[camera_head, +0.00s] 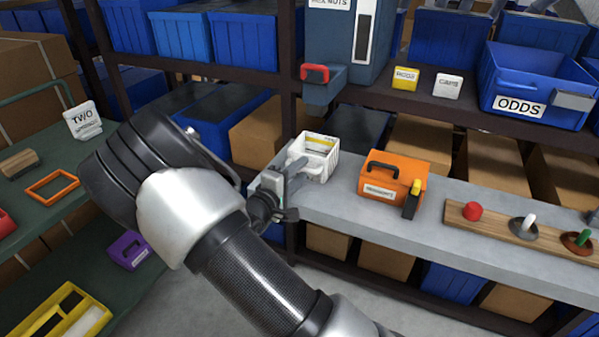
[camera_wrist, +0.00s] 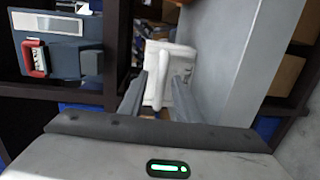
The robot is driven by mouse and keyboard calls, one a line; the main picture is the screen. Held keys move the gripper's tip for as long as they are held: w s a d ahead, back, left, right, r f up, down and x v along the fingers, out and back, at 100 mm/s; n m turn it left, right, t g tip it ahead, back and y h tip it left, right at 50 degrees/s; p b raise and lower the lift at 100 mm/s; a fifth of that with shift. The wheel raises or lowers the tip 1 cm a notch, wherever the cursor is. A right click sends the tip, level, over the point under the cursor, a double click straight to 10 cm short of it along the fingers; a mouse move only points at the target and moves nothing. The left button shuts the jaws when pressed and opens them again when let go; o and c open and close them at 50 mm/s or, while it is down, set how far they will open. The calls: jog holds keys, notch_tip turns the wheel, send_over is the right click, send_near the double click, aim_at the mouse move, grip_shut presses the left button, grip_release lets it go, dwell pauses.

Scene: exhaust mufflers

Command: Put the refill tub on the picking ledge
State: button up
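The refill tub appears to be the white open tub (camera_head: 320,157) with a yellow label, at the left end of the grey ledge (camera_head: 350,205); its contact with the ledge is partly hidden. My gripper (camera_head: 296,164) is at its left side. In the wrist view the white tub (camera_wrist: 158,62) lies just past my gripper (camera_wrist: 158,80), with a white bar, likely its handle, between the fingers. The fingers stand apart, and I see no clear grip on the bar.
An orange toolbox (camera_head: 396,179) stands right of the tub, then a wooden board (camera_head: 495,228) with coloured knobs. A blue-grey dispenser with a red handle (camera_head: 315,73) hangs above. Green shelves (camera_head: 60,215) are at the left. The ledge between tub and toolbox has a narrow gap.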

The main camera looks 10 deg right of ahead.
jog(key=shift+r, duration=0.1)
jog(key=p+v, duration=0.3)
jog(key=v, duration=0.8)
jog(key=w+a+r+m+g+y, duration=0.2)
jog(key=w+a+r+m+y, duration=0.25)
jog(key=y, duration=0.45)
jog(key=s+a+r+m+y, duration=0.1)
jog(key=s+r+y, duration=0.35)
jog(key=r, duration=0.35)
jog(key=s+d+r+m+g+h, duration=0.1)
jog(key=s+d, duration=0.5)
jog(key=s, duration=0.6)
jog(key=s+d+r+m+g+h, duration=0.1)
jog(key=s+d+r+m+g, duration=0.2)
jog(key=s, duration=1)
jog(key=d+r+g, duration=0.1)
jog(key=d+r, duration=0.1)
jog(key=d, duration=0.1)
jog(key=shift+s+d, duration=0.35)
jog(key=shift+d, duration=0.05)
